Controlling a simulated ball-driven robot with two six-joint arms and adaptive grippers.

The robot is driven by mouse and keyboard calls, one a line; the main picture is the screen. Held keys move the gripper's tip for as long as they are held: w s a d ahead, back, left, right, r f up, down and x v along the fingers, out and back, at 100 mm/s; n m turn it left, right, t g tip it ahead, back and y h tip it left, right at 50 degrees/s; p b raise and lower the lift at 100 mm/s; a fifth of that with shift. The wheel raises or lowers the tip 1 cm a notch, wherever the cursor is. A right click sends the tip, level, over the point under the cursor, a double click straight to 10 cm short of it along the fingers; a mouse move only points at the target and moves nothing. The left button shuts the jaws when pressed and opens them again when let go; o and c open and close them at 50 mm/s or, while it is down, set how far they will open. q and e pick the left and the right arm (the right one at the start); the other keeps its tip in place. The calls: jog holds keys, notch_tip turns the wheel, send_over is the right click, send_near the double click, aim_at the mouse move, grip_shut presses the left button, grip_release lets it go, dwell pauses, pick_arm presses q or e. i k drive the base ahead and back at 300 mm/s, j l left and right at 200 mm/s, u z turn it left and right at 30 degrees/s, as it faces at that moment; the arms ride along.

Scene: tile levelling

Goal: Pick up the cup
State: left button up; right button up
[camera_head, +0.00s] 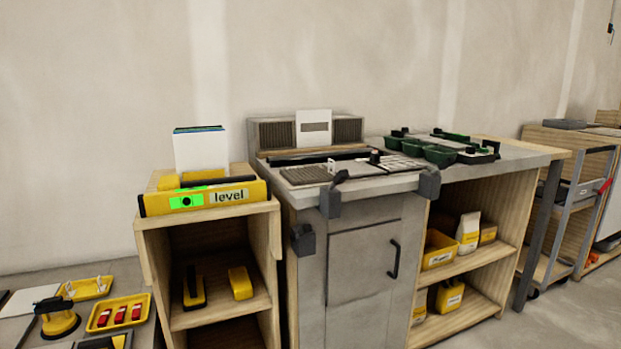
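No drinking cup is plain to see. A round yellow tool with a black handle (58,319), which looks like a suction cup, stands on the low grey surface (20,278) at the lower left. It is upright, just left of a yellow tray (119,313) holding red pieces. Neither of my grippers shows in the head view, so their distance from the tool cannot be told.
A smaller yellow tray (88,288) lies behind the tool. A wooden shelf unit (262,222) with a yellow level (202,198) on top stands to its right. Further right is a grey workbench (365,235) with green containers (439,155). Open floor (570,318) shows at lower right.

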aim_at(60, 325)
jog(key=u, duration=1.55)
jog(key=i+j+z, duration=0.25)
jog(key=i+j, duration=0.8)
jog(key=i, duration=0.1)
